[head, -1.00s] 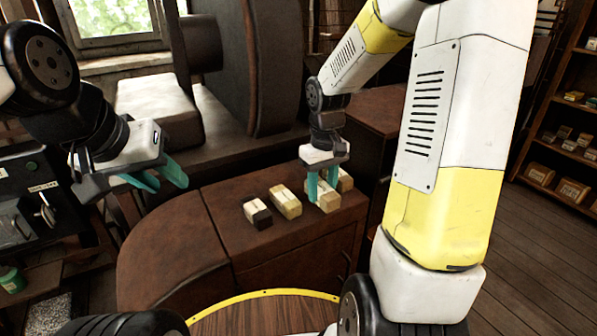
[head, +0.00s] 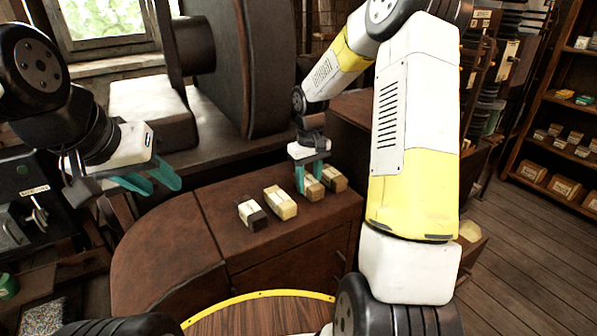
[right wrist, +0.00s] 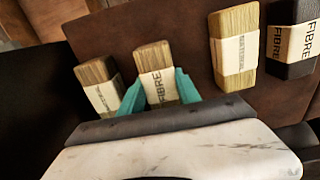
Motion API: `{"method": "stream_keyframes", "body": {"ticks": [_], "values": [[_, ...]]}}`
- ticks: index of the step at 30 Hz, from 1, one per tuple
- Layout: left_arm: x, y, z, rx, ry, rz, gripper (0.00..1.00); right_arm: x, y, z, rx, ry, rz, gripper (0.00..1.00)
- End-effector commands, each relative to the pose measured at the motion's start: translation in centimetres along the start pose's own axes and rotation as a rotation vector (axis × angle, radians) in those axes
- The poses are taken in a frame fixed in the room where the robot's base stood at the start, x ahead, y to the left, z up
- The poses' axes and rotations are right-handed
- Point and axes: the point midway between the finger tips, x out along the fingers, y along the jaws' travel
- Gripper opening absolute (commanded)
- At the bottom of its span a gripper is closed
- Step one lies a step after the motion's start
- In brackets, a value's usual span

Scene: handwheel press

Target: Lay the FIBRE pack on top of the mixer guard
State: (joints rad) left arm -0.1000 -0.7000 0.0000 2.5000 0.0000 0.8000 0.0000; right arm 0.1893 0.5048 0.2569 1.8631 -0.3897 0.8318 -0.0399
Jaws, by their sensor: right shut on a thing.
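A dark-ended pack (head: 252,215) with a pale band lies leftmost of a row on the brown cabinet top; in the right wrist view this dark pack (right wrist: 291,42) reads FIBRE. My right gripper (head: 309,188) points down, shut on a tan pack (head: 314,189), third from the left. My left gripper (head: 152,182) is open and empty at the left. I cannot tell which part is the mixer guard.
Other tan packs stand either side of the held one, one nearer (head: 280,202) and one beyond (head: 335,178). A large dark wheel (head: 245,65) and a pale block (head: 150,112) are behind. A black machine (head: 22,205) is at left. Shelves (head: 565,130) stand at right.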

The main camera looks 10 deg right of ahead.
Motion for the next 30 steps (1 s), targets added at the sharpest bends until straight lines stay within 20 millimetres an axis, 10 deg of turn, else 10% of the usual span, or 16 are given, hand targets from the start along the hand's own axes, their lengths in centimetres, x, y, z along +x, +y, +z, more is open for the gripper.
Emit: {"method": "stream_keyframes", "body": {"ticks": [6, 7, 10, 22, 30], "values": [[0.0, 0.0, 0.0, 0.000, 0.000, 0.000, 0.36, 0.3, -0.1, 0.0, -0.001, 0.000, 0.000, 0.00], [0.0, 0.0, 0.0, 0.000, 0.000, 0.000, 0.36, 0.3, 0.0, 0.0, -0.001, 0.000, 0.000, 0.45], [0.0, 0.0, 0.0, 0.000, 0.000, 0.000, 0.36, 0.3, 0.0, 0.0, -0.001, 0.000, 0.000, 0.61], [0.0, 0.0, 0.0, 0.000, 0.000, 0.000, 0.36, -0.4, 0.0, -0.1, 0.000, 0.002, 0.001, 0.61], [0.0, 0.0, 0.0, 0.000, 0.000, 0.000, 0.36, -5.6, 0.0, -0.1, 0.000, 0.005, 0.002, 0.61]]}}
